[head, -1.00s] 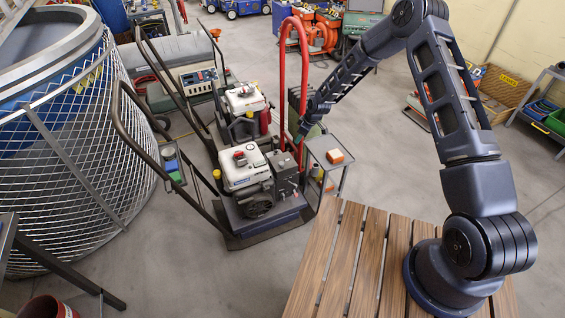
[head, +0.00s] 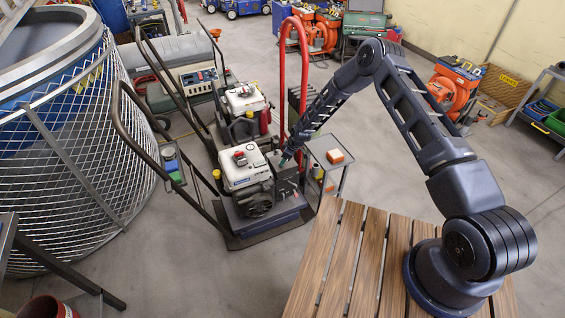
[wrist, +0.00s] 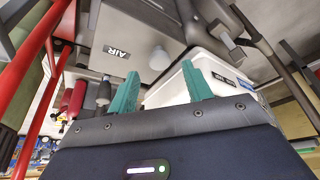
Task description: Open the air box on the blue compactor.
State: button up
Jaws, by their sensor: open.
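The blue compactor (head: 270,218) stands mid-floor in the head view, with a white engine cover on top. Its air box (head: 288,184) is a dark grey box on the engine's right side. In the wrist view the air box (wrist: 135,35) fills the top middle, with an upside-down AIR label and a round grey knob (wrist: 160,58) on its face. The box looks shut. My gripper (head: 284,160) is at the box's upper edge in the head view. In the wrist view my gripper's teal fingers (wrist: 160,88) are apart and empty, just short of the knob.
A slatted wooden table (head: 340,255) is in front.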

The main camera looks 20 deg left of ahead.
jog(key=shift+x, duration=1.5)
grip_shut()
